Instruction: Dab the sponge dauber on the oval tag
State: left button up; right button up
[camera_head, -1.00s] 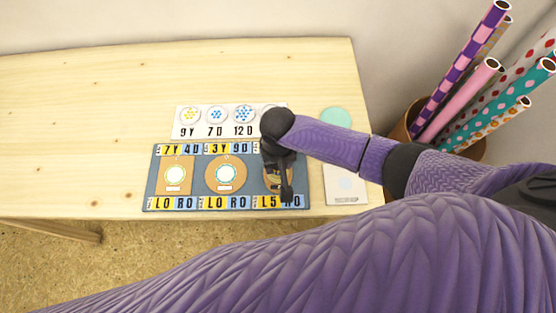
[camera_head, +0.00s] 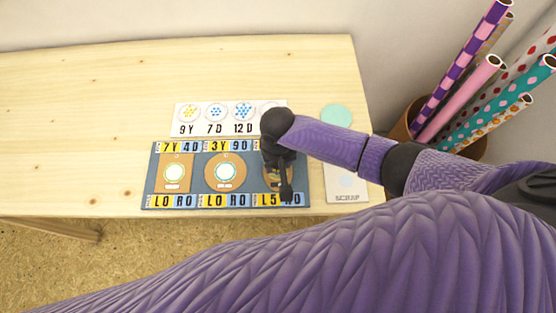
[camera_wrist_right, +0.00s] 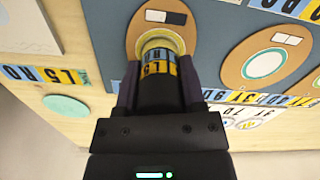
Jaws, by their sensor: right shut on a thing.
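The oval tag (camera_wrist_right: 134,36) is brown with a white and black label strip, and lies on the blue-grey mat (camera_wrist_right: 211,40). My right gripper (camera_wrist_right: 157,92) is shut on the sponge dauber (camera_wrist_right: 158,68), a dark cylinder with a blue and yellow lettered band. The dauber's far end is over the oval tag, inside its outline; I cannot tell whether it touches. A pale yellowish ring shows around that end. In the head view my right gripper (camera_head: 284,180) hides the dauber and most of the oval tag. My left gripper is not in view.
A square tag (camera_head: 165,180) and a round tag (camera_head: 211,178) lie left on the mat. A white card (camera_head: 200,130) with dotted circles lies behind. A scrap card (camera_head: 345,192) and a mint disc (camera_head: 336,115) are at right. Patterned rolls (camera_head: 466,84) stand beyond the table.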

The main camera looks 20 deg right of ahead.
jog(key=shift+f, duration=0.15)
dwell(1.0)
jog(key=shift+p, duration=0.4)
jog(key=shift+r+p, duration=0.65)
notch_tip(320, 180, up, 5)
jog(key=p, duration=0.5)
jog(key=shift+f, duration=0.25)
